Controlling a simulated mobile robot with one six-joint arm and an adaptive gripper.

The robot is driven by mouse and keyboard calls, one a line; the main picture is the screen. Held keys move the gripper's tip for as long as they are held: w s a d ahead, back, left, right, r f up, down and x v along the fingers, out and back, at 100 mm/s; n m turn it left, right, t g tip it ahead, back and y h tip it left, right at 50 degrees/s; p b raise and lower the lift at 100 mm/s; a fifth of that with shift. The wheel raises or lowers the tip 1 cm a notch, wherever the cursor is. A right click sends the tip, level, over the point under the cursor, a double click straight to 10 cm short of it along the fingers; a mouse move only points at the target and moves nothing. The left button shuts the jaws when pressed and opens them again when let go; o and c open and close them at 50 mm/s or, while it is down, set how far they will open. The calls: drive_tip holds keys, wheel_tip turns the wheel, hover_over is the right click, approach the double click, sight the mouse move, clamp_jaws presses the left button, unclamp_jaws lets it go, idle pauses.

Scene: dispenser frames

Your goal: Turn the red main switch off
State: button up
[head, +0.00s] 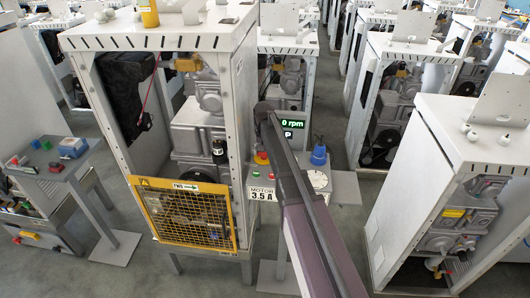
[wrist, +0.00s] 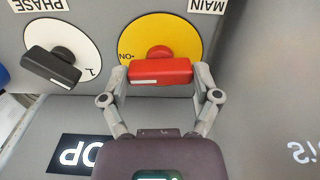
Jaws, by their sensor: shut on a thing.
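The red main switch (wrist: 160,72) is a bar-shaped handle on a yellow round plate (wrist: 185,30) in the wrist view. The bar lies level across the picture, with a white mark on its left half. An upside-down ON label is printed at the plate's left edge, on the side of the white mark. My gripper (wrist: 161,77) has one finger at each end of the bar and is shut on it. In the head view my arm covers part of the control box, and I cannot make out the gripper's fingers there.
A black phase switch (wrist: 52,67) on a white plate sits left of the red one. In the head view a display (head: 291,125) reads 0 rpm and P. A dispenser frame (head: 160,40) with a yellow mesh guard (head: 188,217) stands close left of my arm. A blue knob (head: 319,152) stands at right.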

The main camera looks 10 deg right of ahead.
drive_tip(key=n, duration=0.3)
drive_tip(key=shift+n, duration=0.4)
drive_tip(key=n, duration=0.4)
drive_tip(key=shift+n, duration=0.3)
drive_tip(key=n, duration=0.8)
drive_tip(key=shift+n, duration=0.3)
drive_tip(key=shift+s, duration=0.1)
drive_tip(key=o, duration=1)
drive_tip(key=shift+c, duration=0.2)
